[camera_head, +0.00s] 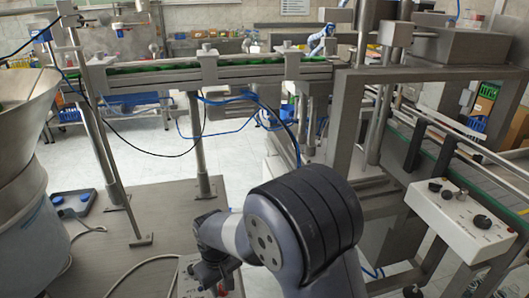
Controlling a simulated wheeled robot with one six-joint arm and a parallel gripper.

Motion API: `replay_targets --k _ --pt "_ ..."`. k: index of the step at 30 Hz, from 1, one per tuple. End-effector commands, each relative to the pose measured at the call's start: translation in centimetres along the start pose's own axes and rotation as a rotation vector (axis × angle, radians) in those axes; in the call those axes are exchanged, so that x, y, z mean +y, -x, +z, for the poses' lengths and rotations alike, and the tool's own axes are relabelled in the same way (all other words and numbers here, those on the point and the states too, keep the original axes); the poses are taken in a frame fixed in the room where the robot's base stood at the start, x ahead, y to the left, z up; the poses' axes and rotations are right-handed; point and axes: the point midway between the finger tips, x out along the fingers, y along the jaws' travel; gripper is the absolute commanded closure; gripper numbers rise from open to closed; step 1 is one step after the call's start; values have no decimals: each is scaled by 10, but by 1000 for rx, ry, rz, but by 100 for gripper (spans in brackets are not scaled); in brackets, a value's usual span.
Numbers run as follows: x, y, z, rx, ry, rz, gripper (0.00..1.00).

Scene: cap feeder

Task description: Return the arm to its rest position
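My arm (305,225) shows at the bottom middle, with a large dark ribbed joint close to the camera. A pale link runs left from it to a smaller dark wrist (210,232), bent downward. The dark end below the wrist, where my gripper (212,274) seems to be, is small and partly lost against what lies behind it. Its fingers cannot be made out, nor whether it holds anything.
A metal feeder bowl (22,110) stands at the left on a grey table (150,205). A conveyor rail (200,76) crosses behind the arm. A machine frame and a white control box (465,218) are at the right. A blue-buttoned pad (73,203) lies at the left.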

Motion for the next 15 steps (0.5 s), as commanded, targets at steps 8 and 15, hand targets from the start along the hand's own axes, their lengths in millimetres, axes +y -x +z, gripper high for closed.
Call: replay_targets --k 8,15 --pt "0 0 0 0 -4 0 69" --pt "0 5 -1 3 43 0 69"
